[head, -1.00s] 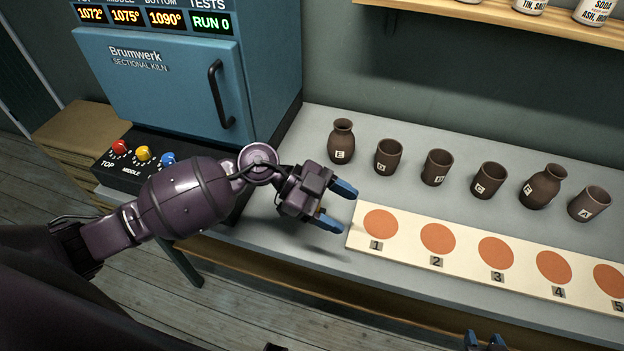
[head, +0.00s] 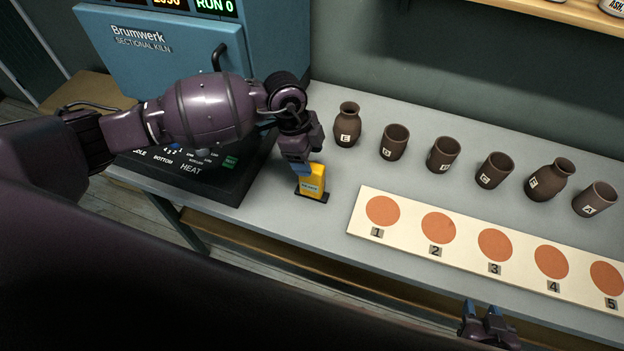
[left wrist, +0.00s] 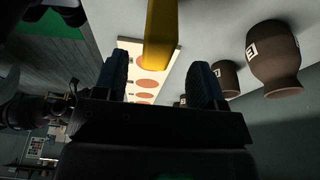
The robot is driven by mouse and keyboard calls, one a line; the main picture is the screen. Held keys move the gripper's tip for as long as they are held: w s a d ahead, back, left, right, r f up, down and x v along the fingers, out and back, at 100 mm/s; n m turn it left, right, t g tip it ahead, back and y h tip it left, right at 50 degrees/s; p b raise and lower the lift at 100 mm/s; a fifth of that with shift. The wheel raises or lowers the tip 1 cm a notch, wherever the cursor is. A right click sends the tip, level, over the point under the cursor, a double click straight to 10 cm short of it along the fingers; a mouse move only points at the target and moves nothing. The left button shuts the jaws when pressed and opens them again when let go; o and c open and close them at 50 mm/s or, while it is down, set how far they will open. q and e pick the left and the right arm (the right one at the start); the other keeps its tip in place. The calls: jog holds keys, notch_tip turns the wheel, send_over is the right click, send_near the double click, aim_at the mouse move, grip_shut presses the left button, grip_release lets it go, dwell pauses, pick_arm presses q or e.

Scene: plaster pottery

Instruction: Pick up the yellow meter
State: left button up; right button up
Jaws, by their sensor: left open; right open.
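The yellow meter (head: 312,180) stands upright on a small dark base on the grey table, between the kiln's control box and the numbered board. My left gripper (head: 298,168) is at the meter's upper left in the head view, pointing down, with its blue fingers open. In the left wrist view the meter (left wrist: 161,35) shows as a yellow body just beyond and between the two open fingers (left wrist: 160,80). I cannot tell whether a finger touches it. My right gripper (head: 487,318) is open and empty at the bottom edge of the head view.
A cream board (head: 466,243) with numbered orange discs lies to the right. Several brown lettered pots, from the E vase (head: 347,126) to the A cup (head: 595,199), stand behind it. The blue kiln (head: 160,55) and black control box (head: 215,175) are at left.

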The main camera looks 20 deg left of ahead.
aim_at(312, 166)
pick_arm(q)
jog(key=shift+p+x, duration=0.55)
jog(key=shift+x, duration=2.2)
jog(key=shift+s, duration=0.1)
jog(key=c, duration=1.1)
jog(key=shift+r, duration=0.1)
notch_tip(312, 166, up, 20)
jog(key=b, duration=0.2)
jog(key=o, duration=0.4)
jog(key=shift+c, duration=1.1)
